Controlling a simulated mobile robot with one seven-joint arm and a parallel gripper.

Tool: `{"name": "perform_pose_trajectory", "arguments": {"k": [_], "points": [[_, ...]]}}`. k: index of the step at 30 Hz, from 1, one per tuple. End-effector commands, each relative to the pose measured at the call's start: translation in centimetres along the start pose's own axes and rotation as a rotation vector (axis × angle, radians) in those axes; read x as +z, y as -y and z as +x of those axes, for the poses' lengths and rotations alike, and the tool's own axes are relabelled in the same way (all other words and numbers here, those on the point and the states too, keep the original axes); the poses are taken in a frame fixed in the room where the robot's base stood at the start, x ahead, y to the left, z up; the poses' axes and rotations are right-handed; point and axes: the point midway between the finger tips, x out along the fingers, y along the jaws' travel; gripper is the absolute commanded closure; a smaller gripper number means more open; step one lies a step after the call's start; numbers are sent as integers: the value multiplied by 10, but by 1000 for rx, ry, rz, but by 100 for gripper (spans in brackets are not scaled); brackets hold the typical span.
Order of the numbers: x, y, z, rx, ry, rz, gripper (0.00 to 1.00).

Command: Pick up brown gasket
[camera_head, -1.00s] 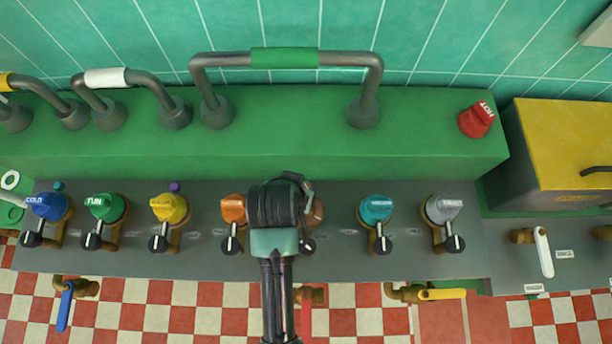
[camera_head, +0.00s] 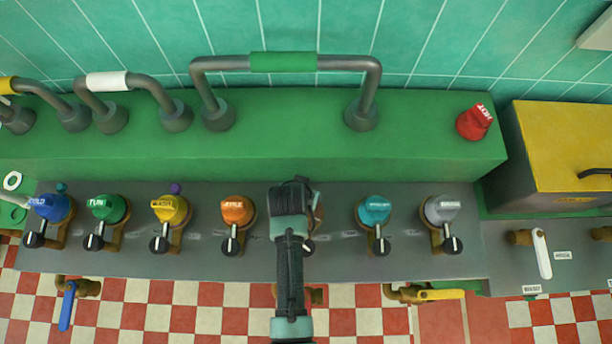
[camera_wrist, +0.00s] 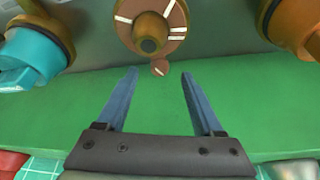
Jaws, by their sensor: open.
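A round brown piece with white marks (camera_wrist: 176,22), which looks like the brown gasket, sits around a dark-tipped stem on the grey panel at the top of the wrist view. In the head view only a sliver of brown (camera_head: 319,208) shows beside my arm. My gripper (camera_wrist: 160,73) is open and empty, its two blue fingers pointing toward the brown piece and apart from it. In the head view my wrist (camera_head: 291,197) covers the fingers and most of this valve position.
An orange knob (camera_head: 237,209) and a teal knob (camera_head: 375,209) stand left and right of my wrist on the grey panel. A green ledge (camera_head: 270,150) runs behind, with a tall pipe handle (camera_head: 285,60) above it. Yellow and blue levers hang along the front edge.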

Motion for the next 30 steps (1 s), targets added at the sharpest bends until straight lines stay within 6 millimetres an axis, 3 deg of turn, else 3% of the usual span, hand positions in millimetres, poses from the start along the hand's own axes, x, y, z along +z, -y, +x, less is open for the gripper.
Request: {"name": "perform_pose_trajectory", "arguments": {"k": [7,17,28,30], "points": [[0,0,24,0,-1,0,31],[0,0,28,0,-1,1,31],[0,0,28,0,-1,0,98],[0,0,28,0,-1,0,100]]}}
